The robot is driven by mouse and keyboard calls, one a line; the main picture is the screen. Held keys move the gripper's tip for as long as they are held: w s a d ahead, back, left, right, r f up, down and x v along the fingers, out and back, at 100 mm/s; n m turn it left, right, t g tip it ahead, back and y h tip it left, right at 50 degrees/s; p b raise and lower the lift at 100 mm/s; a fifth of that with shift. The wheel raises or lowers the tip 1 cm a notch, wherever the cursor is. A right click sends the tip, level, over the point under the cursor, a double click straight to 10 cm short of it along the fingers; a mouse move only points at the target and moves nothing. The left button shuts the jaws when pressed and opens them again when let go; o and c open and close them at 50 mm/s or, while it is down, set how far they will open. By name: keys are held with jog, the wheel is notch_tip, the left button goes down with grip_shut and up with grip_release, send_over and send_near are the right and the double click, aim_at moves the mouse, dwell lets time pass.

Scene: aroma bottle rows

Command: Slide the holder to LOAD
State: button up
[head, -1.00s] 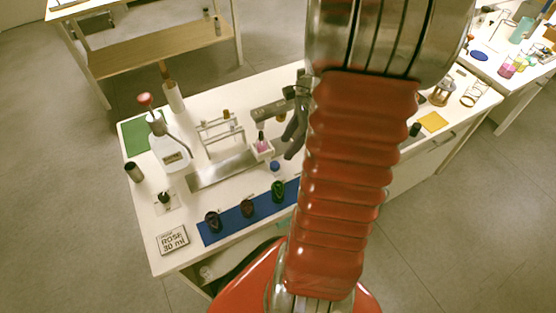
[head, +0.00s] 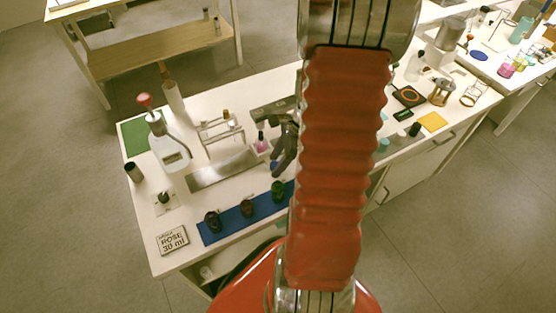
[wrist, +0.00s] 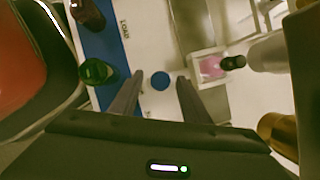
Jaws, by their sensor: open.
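The holder (head: 256,152) is a small pale block at the right end of a metal rail (head: 225,169), with a pink bottle (head: 262,145) in it. In the wrist view the holder (wrist: 196,53) and its pink bottle (wrist: 211,67) lie right of my fingers. The LOAD label (wrist: 125,29) is printed on the white surface at upper left. A round blue knob (wrist: 160,81) shows between my fingertips. My gripper (wrist: 160,77) is open, and I cannot tell its height above the knob. In the head view my gripper (head: 281,168) is just right of the holder.
Dark bottles (head: 212,222) and a green-topped one (head: 278,190) stand on a blue strip (head: 232,220) in front of the rail. A glass-tube rack (head: 220,130) is behind it. A white dispenser (head: 172,153) and a ROSE 30 ml card (head: 172,240) are at left.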

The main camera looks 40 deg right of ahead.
grip_shut()
dwell(0.3)
jog(key=shift+a, duration=0.15)
